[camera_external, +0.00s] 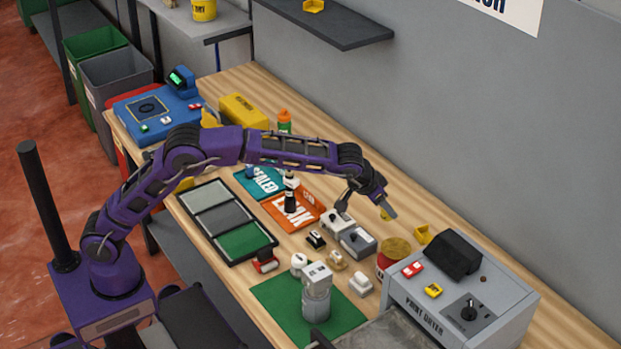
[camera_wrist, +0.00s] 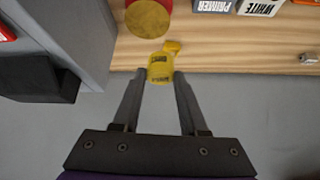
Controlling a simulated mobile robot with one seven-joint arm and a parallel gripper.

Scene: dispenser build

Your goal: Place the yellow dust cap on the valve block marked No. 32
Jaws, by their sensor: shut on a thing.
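My gripper (camera_wrist: 161,75) is shut on a yellow cap (camera_wrist: 160,68) with dark lettering too small to read. The cap sits between the fingertips. In the external view my gripper (camera_external: 386,207) hangs above the table, behind the red tin, and the held cap (camera_external: 385,214) shows only in part. Another small yellow piece (camera_external: 422,234) lies on the table near the wall; it also shows just beyond the cap in the wrist view (camera_wrist: 172,46). I cannot make out any block marked No. 32.
A red tin with a gold lid (camera_external: 393,247) stands beside the grey paint dryer (camera_external: 470,300). A green mat (camera_external: 270,297) bears a grey device (camera_external: 316,292).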

